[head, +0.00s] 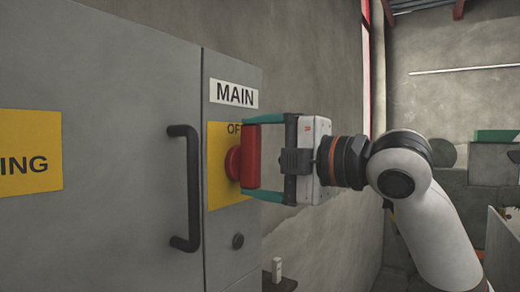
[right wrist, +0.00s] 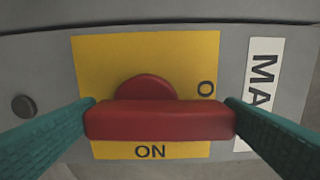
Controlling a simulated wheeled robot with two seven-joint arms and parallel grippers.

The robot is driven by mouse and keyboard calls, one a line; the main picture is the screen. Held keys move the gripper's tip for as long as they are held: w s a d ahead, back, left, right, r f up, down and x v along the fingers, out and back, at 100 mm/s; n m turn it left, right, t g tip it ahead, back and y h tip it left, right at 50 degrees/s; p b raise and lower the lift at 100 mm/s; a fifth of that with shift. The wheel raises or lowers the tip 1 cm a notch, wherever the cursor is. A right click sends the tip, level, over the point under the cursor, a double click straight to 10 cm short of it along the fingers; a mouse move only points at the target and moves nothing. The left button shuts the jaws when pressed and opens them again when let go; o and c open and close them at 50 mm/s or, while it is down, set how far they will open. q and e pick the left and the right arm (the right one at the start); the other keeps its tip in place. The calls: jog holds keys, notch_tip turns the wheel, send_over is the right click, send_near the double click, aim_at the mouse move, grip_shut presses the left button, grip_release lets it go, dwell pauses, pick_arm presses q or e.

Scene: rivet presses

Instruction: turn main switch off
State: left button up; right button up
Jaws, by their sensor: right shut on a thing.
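The main switch is a red bar handle (head: 251,155) on a round red base (head: 232,163), set on a yellow plate (head: 217,190) under a white MAIN label (head: 234,94). The bar stands upright in the head view, toward the partly hidden OFF marking at the top. In the right wrist view the bar (right wrist: 160,121) lies level, with ON below it and a letter O at its right. My right gripper (head: 250,157) is shut on the handle, one teal finger at its upper end and one at its lower end. My left gripper is out of view.
A grey cabinet (head: 110,90) carries the switch. A black door handle (head: 185,188) stands out left of it, and a round dark lock (head: 238,241) sits below. A yellow sign ending in ING (head: 28,152) is at the far left. A concrete wall is behind.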

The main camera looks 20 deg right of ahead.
jog(key=shift+f+n, duration=0.1)
jog(key=shift+n, duration=0.2)
jog(key=o, duration=0.7)
jog(key=shift+s, duration=0.1)
jog(key=b+v, duration=0.3)
jog(key=v, duration=0.9)
jog(key=shift+b, duration=0.4)
